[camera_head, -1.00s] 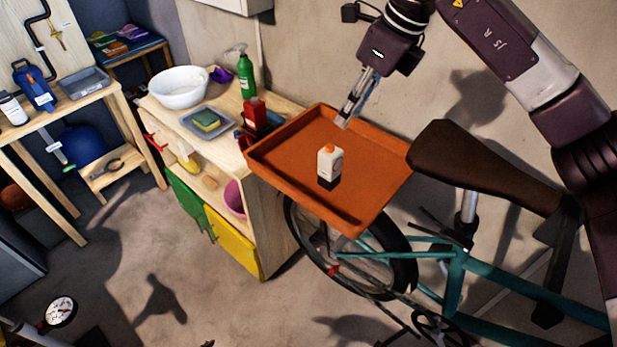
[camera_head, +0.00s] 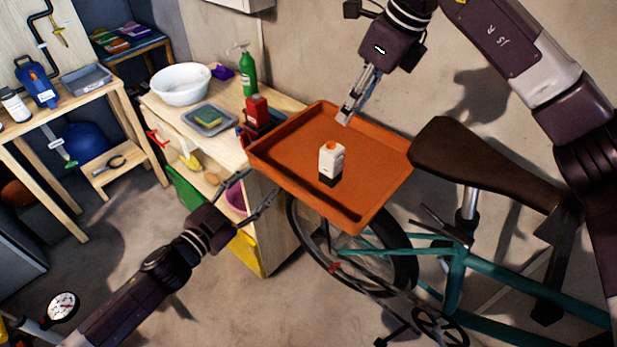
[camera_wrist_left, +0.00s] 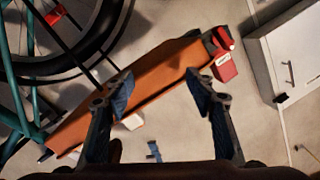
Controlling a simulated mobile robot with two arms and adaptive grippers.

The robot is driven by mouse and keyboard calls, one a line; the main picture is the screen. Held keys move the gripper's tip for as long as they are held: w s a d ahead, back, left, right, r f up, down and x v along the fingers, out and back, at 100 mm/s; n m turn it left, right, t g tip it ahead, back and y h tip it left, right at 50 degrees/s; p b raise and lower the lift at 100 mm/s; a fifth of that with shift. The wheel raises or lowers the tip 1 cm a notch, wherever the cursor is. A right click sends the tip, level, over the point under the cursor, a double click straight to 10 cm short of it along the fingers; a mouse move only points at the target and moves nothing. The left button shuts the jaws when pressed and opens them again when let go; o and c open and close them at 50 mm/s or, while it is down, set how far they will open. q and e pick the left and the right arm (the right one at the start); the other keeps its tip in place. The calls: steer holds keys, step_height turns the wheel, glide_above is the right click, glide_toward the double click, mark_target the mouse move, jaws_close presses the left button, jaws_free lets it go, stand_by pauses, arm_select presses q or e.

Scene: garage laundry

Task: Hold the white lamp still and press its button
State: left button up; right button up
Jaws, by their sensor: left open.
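The white lamp (camera_head: 331,160) is a small white block with an orange button on top and a dark base. It stands upright on the orange tray (camera_head: 375,195). My left gripper (camera_head: 259,190) is open and empty at the tray's left front edge, left of the lamp and apart from it. In the left wrist view, its spread fingers (camera_wrist_left: 161,92) show over the tray, and part of the lamp (camera_wrist_left: 132,121) shows beside the left finger. My right gripper (camera_head: 345,120) points down over the tray's back edge, behind the lamp and apart from it; its finger gap is unclear.
A red bottle (camera_head: 257,110) and a green spray bottle (camera_head: 246,72) stand on the workbench left of the tray. A bicycle seat (camera_head: 470,165) is close to the tray's right edge. The tray around the lamp is bare.

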mark_target(326, 165)
arm_select(q)
steer(key=s+d+r+m+g+h, duration=0.3)
steer(key=s+d+r+h, duration=0.3)
steer(key=d, duration=0.4)
steer(key=w+d+n+y, duration=0.1)
steer(key=n, duration=0.1)
steer(key=w+n+t+y, duration=0.1)
steer(key=n, duration=0.1)
steer(key=w+d+n+t+y, duration=0.1)
steer(key=n, duration=0.1)
steer(key=shift+w+d+r+n, duration=0.2)
steer(key=shift+w+d+n, duration=0.1)
steer(key=shift+w, duration=0.05)
steer(key=shift+w+d+n+y, duration=0.25)
steer(key=shift+w+n+y, duration=0.05)
steer(key=shift+w, duration=0.2)
steer(key=x, duration=0.7)
steer(key=c, duration=1.3)
steer(key=shift+c, duration=0.2)
arm_select(e)
jaws_close()
